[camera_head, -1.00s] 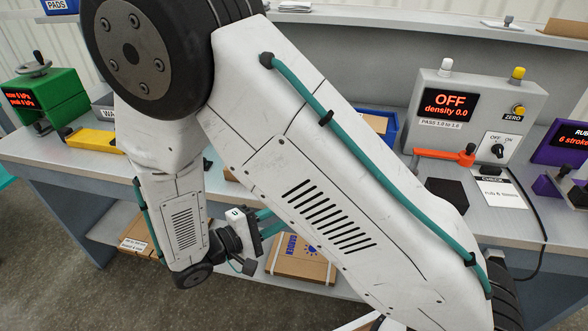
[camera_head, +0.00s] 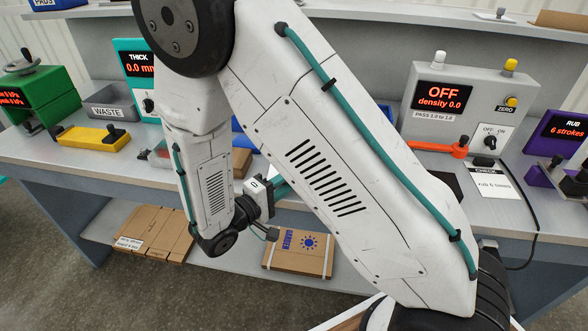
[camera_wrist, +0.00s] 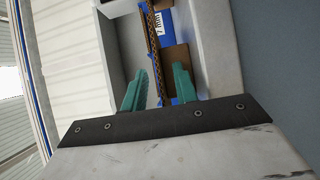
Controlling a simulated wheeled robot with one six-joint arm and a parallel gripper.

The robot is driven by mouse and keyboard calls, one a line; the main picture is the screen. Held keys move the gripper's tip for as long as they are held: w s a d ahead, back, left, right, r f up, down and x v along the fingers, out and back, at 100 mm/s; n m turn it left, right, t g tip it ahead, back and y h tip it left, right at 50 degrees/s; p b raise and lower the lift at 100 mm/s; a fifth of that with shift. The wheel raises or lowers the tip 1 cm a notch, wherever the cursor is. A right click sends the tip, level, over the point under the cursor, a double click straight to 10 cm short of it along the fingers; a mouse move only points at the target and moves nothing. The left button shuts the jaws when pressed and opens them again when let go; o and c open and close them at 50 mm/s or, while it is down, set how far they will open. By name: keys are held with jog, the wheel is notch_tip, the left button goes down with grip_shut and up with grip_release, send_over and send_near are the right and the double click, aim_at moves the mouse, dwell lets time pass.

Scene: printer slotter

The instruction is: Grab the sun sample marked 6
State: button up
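My gripper (camera_wrist: 160,70) shows in the wrist view as two teal fingers, open, with a gap between them. A corrugated cardboard edge (camera_wrist: 154,35) stands in line with the gap; I cannot tell contact. Blue surfaces and a "2 mm" label (camera_wrist: 158,28) lie beside it. No sun mark or number 6 is readable there, so I cannot tell whether this is the sun sample. In the head view, a teal finger (camera_head: 281,189) shows, partly hidden behind my arm. A flat cardboard pack (camera_head: 299,252) with a blue sun and "GARDEN" lies on the lower shelf.
A density device reading OFF (camera_head: 470,98) stands right on the bench, beside a purple RUB device (camera_head: 562,133). A grey WASTE tray (camera_head: 107,105), teal THICK gauge (camera_head: 135,62), yellow tool (camera_head: 95,137) and green press (camera_head: 40,98) stand left. My arm hides the bench's middle.

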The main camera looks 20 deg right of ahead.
grip_shut()
dwell(0.3)
